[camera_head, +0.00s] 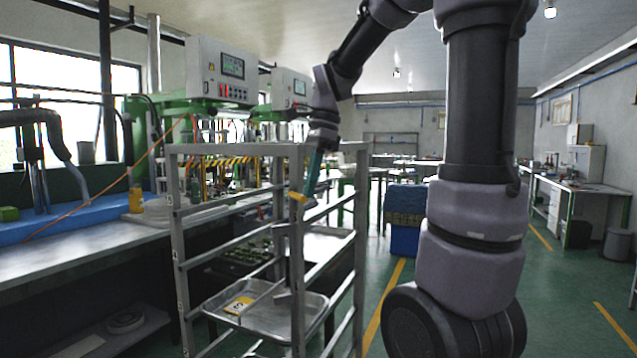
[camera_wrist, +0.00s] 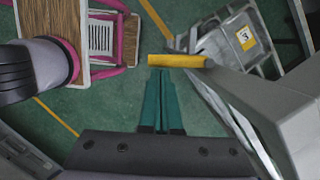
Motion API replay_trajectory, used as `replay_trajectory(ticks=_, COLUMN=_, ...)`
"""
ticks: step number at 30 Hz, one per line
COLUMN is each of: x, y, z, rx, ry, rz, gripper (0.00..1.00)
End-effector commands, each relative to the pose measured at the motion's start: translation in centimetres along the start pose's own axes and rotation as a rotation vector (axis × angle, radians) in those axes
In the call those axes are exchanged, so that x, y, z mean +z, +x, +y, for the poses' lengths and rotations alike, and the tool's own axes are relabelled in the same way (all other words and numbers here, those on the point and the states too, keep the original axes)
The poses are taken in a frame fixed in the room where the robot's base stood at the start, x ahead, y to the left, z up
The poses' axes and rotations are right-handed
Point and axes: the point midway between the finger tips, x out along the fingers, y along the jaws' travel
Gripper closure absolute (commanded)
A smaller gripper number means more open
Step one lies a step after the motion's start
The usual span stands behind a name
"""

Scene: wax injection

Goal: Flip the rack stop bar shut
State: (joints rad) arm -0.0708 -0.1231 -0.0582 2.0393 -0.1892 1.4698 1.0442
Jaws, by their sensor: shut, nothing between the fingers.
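The grey metal rack (camera_head: 234,149) stands at the centre of the head view, with trays on its rails. A short yellow piece, which looks like the stop bar (camera_head: 298,197), sits at its near right post. In the wrist view the yellow bar (camera_wrist: 177,61) sticks out sideways from the grey rack post (camera_wrist: 262,103). My gripper (camera_head: 310,192) has teal fingers, shut and empty, pointing down by the post. In the wrist view the fingertips (camera_wrist: 160,72) lie just short of the yellow bar; I cannot tell if they touch it. The bar's hinge is not clear.
A metal tray (camera_head: 320,300) with a yellow numbered card (camera_head: 238,305) sits low in the rack. A workbench (camera_head: 80,245) with green machines is at left. A blue bin (camera_head: 405,240) stands behind. A pink-framed, wood-topped piece (camera_wrist: 110,28) shows in the wrist view. Green floor at right is open.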

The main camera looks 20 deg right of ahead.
Motion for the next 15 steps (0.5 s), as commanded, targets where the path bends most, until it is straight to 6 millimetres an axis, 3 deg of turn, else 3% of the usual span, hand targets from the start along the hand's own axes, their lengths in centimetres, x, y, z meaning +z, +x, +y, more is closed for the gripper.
replay_trajectory(ticks=15, x=3.0, y=0.7, z=0.6, rx=-0.111, ry=0.473, rz=0.0, gripper=1.0)
